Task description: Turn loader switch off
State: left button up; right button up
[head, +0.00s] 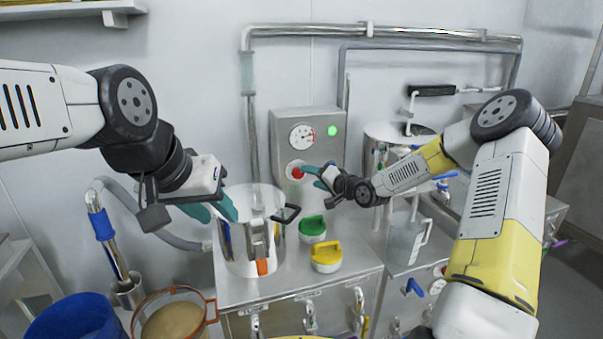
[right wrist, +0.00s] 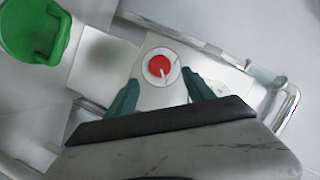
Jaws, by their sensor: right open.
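The loader switch (head: 296,172) is a red round knob on the front of a grey wall box (head: 280,135), below a dial gauge. In the right wrist view the red switch (right wrist: 160,66) has a white pointer mark and a pale ring around it. My right gripper (head: 313,176) is open in front of the box, just right of the switch in the head view. In the right wrist view the switch shows between its teal fingers (right wrist: 158,95), and whether they touch it I cannot tell. My left gripper (head: 216,211) is open and empty by the steel pot.
A green light (head: 332,131) glows on the box. A steel pot (head: 240,240), a green-lidded container (head: 312,228) and a yellow-lidded one (head: 326,255) stand on the cabinet below. A clear jug (head: 405,243) stands to the right. Pipes run above the box.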

aim_at(300, 174)
jog(key=x, duration=0.7)
grip_shut()
